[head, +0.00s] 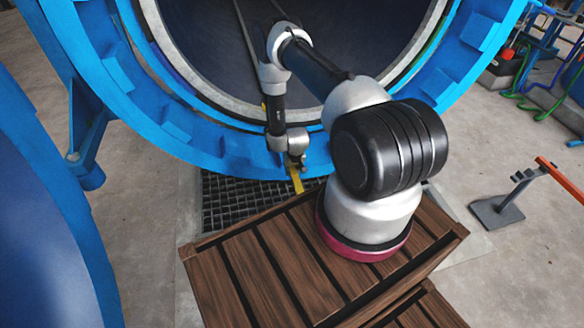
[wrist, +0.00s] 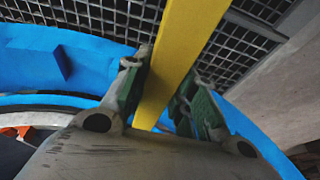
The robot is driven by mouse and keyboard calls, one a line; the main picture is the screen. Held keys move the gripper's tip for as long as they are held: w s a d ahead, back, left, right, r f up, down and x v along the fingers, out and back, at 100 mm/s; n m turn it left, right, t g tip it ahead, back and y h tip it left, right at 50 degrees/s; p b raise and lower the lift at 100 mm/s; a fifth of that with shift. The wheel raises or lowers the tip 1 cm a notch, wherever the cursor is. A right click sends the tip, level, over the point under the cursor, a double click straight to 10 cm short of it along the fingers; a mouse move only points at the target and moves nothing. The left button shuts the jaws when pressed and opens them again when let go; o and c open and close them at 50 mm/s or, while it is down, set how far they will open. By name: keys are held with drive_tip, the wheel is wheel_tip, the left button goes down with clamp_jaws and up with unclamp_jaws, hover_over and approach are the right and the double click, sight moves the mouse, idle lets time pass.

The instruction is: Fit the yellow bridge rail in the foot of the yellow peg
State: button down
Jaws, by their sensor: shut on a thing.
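The yellow bridge rail (head: 297,181) is a flat yellow bar hanging below my gripper (head: 296,162) in the head view, at the lower rim of the blue autoclave opening. In the wrist view the rail (wrist: 185,45) runs from between the fingers to the top edge. My gripper (wrist: 163,90) is shut on it, with green-lined fingers on both sides. A small yellow patch (head: 263,105) shows beside my arm in the head view; I cannot tell whether it is the yellow peg. The peg's foot cannot be made out.
The blue autoclave ring (head: 180,120) surrounds the dark chamber. A dark floor grating (head: 230,200) lies below the rim, also under the rail in the wrist view (wrist: 90,15). A brown slatted wooden platform (head: 260,270) is in front. An orange-barred stand (head: 500,205) is at right.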

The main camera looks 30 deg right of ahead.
drive_tip(key=shift+f, duration=0.4)
drive_tip(key=c, duration=1.1)
unclamp_jaws()
drive_tip(key=v, duration=1.2)
